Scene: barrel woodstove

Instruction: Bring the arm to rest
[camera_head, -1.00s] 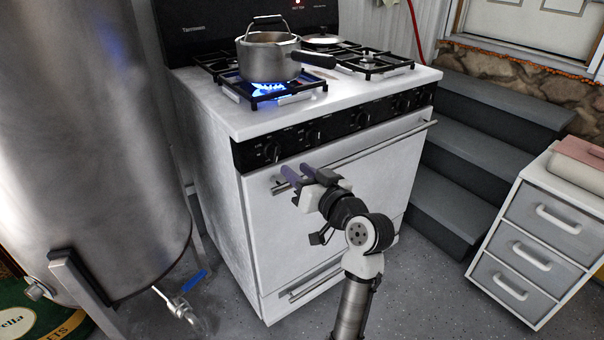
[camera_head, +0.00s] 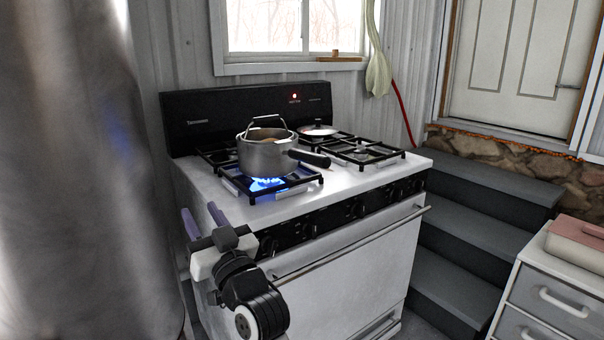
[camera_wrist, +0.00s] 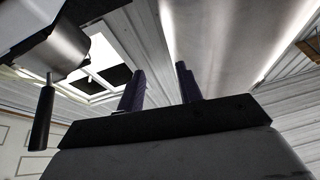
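My gripper (camera_head: 203,222) is raised in front of the stove's left front corner in the head view, its two purple fingers pointing up and standing apart. It holds nothing. In the wrist view the two fingers (camera_wrist: 159,92) also stand apart with nothing between them. The white stove (camera_head: 345,262) has a black back panel and a row of black knobs. A steel pot (camera_head: 262,157) with a dark handle sits on the front left burner, over a lit blue flame (camera_head: 266,184).
A large steel tank (camera_head: 80,190) stands close on the left of my gripper. Grey steps (camera_head: 450,225) rise right of the stove. A drawer cabinet (camera_head: 548,300) with a pink-lidded box (camera_head: 578,243) is at the lower right. A window (camera_head: 295,28) is behind the stove.

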